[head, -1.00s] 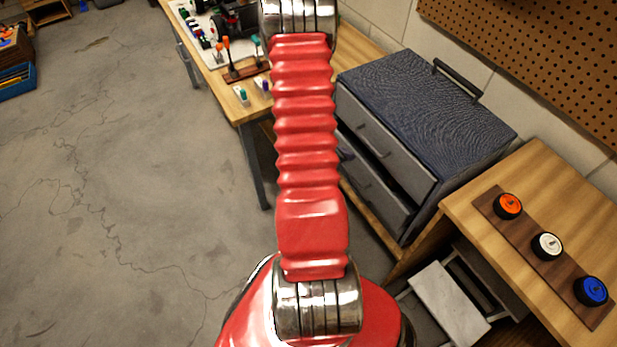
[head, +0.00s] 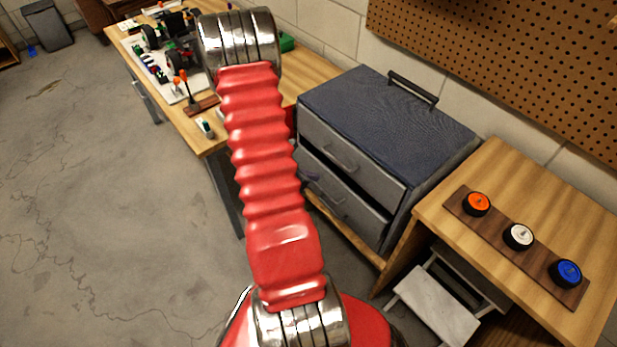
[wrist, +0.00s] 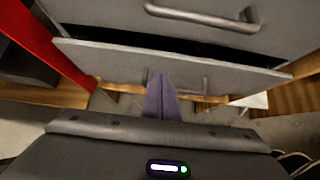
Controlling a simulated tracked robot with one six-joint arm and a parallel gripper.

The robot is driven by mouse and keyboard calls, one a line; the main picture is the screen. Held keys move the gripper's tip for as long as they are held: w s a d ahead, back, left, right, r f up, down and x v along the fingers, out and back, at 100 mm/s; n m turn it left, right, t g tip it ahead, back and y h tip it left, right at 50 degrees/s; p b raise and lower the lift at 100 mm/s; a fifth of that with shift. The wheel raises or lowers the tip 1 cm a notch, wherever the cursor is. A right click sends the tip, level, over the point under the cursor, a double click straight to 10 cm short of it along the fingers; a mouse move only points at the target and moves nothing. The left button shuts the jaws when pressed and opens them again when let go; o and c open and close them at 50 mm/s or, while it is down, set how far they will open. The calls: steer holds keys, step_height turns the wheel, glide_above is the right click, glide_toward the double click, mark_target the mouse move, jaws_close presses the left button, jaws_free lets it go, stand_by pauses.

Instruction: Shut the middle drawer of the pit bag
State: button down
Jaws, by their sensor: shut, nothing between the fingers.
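The pit bag (head: 450,146) is a grey cabinet with a dark blue textured top and a carry handle. Its upper drawer (head: 372,172) looks closed. The drawer below it, which I take as the middle drawer (head: 368,222), stands out a little, with a dark gap above its front. In the wrist view this drawer front (wrist: 225,72) spans the picture under the upper drawer's handle (wrist: 205,16). My gripper (wrist: 161,82) is shut and empty, its purple fingers at the middle drawer's front by the handle (wrist: 190,87). Contact is unclear.
A workbench (head: 315,72) with a car and tools stands at the left. A wooden table (head: 455,215) at the right holds a board with orange, white and blue round items. A white-topped stool (head: 432,305) is below it.

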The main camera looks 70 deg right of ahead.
steer(key=v, duration=1.1)
steer(key=shift+a+f, duration=0.25)
steer(key=shift+f, duration=0.1)
steer(key=shift+w, duration=0.1)
steer(key=w+a+r+m+t+y, duration=0.1)
steer(key=w+a+r+m+t, duration=0.1)
steer(key=w+a+r+m, duration=0.4)
steer(key=w+a+r+m+t, duration=0.1)
steer(key=w+a+r, duration=0.1)
steer(key=a+r, duration=0.75)
steer(key=a+r+m+t+y, duration=0.1)
steer(key=a+r+t+y, duration=0.1)
steer(key=a+r, duration=0.3)
steer(key=s+a+r+m+t+y, duration=0.1)
steer(key=a+r, duration=0.3)
steer(key=a, duration=0.7)
steer(key=a+r+m+t+y, duration=0.3)
steer(key=a+r+y, duration=0.1)
steer(key=a, duration=0.5)
steer(key=shift+s+r+t, duration=0.15)
steer(key=shift+r+t, duration=0.25)
steer(key=shift+r, duration=0.4)
